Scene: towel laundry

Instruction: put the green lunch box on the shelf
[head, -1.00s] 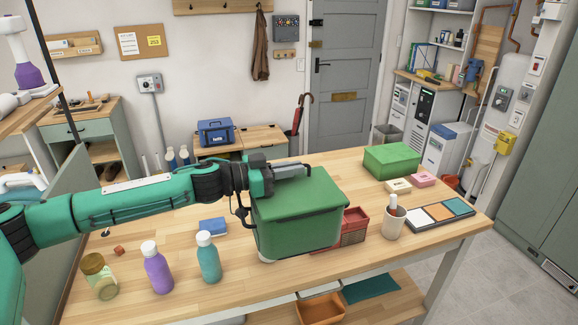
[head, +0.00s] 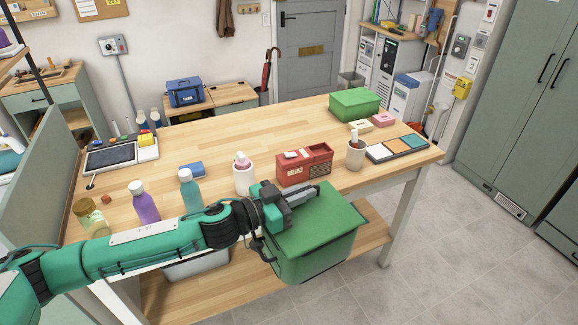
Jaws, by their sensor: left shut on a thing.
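A green lidded box with tapering sides (head: 312,245), which looks like the green lunch box, hangs from my left gripper (head: 298,197). My left gripper is shut on it at the upper edge of its far left side. The box is in front of the workbench's front edge, close to upright, and hides part of the bench's lower shelf (head: 372,228). A second, flatter green box (head: 355,104) sits on the bench top at the back right. My right gripper is not in view.
A grey bin (head: 195,264) is on the lower shelf at left. Floor (head: 440,240) is clear at right.

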